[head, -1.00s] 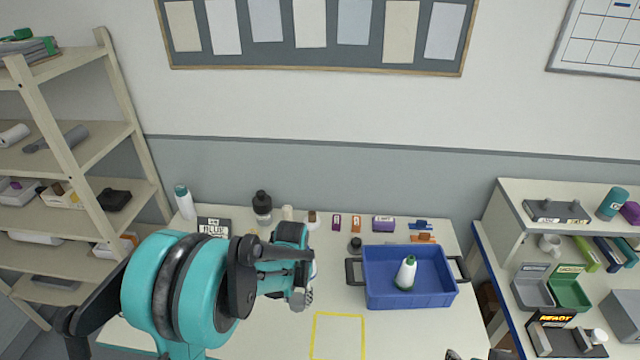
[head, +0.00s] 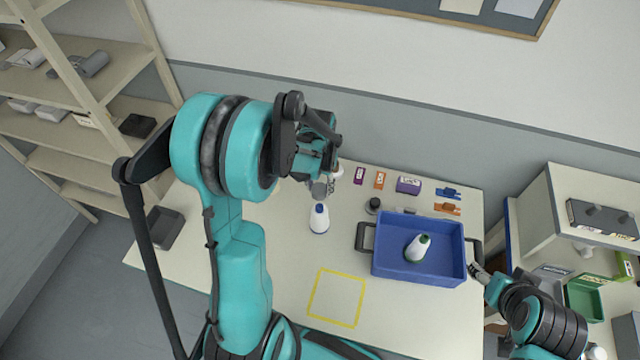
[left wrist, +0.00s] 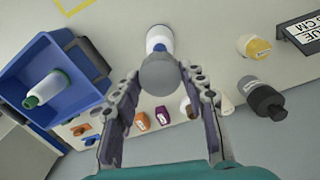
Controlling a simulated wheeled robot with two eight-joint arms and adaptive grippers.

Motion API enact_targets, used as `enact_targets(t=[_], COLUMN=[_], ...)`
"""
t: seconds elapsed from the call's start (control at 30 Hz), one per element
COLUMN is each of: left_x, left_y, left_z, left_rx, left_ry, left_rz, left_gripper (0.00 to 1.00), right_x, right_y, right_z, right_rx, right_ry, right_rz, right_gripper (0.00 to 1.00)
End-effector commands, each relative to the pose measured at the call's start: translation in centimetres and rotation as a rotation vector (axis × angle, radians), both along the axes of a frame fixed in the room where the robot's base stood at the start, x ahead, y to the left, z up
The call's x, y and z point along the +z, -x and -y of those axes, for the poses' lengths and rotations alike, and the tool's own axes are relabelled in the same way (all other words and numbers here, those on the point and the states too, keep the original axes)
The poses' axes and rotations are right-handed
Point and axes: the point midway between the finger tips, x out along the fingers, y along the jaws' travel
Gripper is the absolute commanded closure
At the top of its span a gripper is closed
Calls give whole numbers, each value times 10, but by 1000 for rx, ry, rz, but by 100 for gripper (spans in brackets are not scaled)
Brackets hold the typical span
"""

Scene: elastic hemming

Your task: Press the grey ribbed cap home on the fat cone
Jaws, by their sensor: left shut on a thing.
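My left gripper (head: 322,190) is shut on a grey round cap (left wrist: 158,74), held between the fingertips; its ribs are not clear. A white cone-shaped bottle with a blue top (head: 319,220) stands upright on the table just below the gripper. It also shows in the left wrist view (left wrist: 160,37), partly behind the cap. I cannot tell whether cap and cone touch. Another white cone with green ends (head: 417,248) leans in the blue tray. My right gripper (head: 476,270) is by the tray's right handle; its jaws are too small to read.
The blue tray (head: 418,278) stands right of the cone. A yellow square outline (head: 337,298) marks clear table in front. Small boxes (head: 408,185) line the back. A black-capped bottle (left wrist: 262,98) and a yellow-banded one (left wrist: 255,46) stand near the left gripper.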

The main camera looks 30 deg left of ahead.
Motion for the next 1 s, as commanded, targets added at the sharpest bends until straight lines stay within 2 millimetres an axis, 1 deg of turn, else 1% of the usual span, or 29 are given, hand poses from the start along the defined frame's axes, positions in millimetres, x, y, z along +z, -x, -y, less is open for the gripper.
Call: enact_targets(t=[0.1,0.23,0.6,0.7,0.83,1.0], left_x=[-1,-10,-47,-54,-59,-58], left_y=[1,0,0,0,0,0], left_z=[0,0,0,0,0,0], left_rx=[9,9,8,8,8,8], left_ry=[0,0,0,0,0,0], left_rz=[0,0,0,0,0,0], left_gripper=[79,79,79,79,79,79], right_x=[-5,-12,-46,-53,-56,-56], right_y=[0,0,0,0,0,0], right_z=[0,0,0,0,0,0], right_rx=[0,0,0,0,0,0], right_ry=[0,0,0,0,0,0], right_rz=[0,0,0,0,0,0], right_gripper=[38,38,38,38,38,38])
